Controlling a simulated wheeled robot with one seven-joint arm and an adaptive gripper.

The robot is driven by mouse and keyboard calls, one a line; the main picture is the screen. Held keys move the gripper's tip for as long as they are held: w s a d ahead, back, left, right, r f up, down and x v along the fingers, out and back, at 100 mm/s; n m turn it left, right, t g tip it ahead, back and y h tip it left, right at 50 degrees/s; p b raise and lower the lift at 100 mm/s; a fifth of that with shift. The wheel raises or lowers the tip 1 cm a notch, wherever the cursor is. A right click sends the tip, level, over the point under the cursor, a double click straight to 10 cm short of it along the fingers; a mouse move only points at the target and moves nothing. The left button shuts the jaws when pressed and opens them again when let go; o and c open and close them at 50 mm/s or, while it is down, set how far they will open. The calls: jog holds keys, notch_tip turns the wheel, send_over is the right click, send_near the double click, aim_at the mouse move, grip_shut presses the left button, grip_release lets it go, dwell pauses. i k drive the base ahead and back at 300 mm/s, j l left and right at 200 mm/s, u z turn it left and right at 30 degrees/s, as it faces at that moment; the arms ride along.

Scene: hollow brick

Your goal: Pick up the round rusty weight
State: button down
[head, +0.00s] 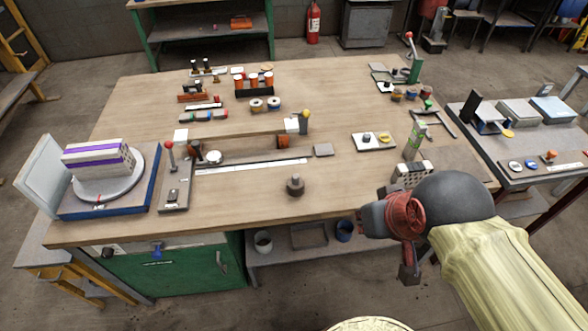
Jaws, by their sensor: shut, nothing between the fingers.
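A round rusty-brown weight (295,186) with a small knob on top stands upright on the wooden table (240,220), near its front edge. My gripper (388,238) is at the table's front edge, to the right of the weight and well apart from it. Its fingers are dark and partly hidden by the red wrist part, and nothing shows between them.
A white hollow brick (412,173) stands at the table's front right. A long ruler (252,167) lies behind the weight. A scale with a striped block (98,160) is at the left. The tabletop around the weight is clear.

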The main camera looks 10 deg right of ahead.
aim_at(295, 185)
jog(key=j, duration=0.7)
jog(key=i+j, duration=0.15)
jog(key=j, duration=0.5)
jog(key=z, duration=0.05)
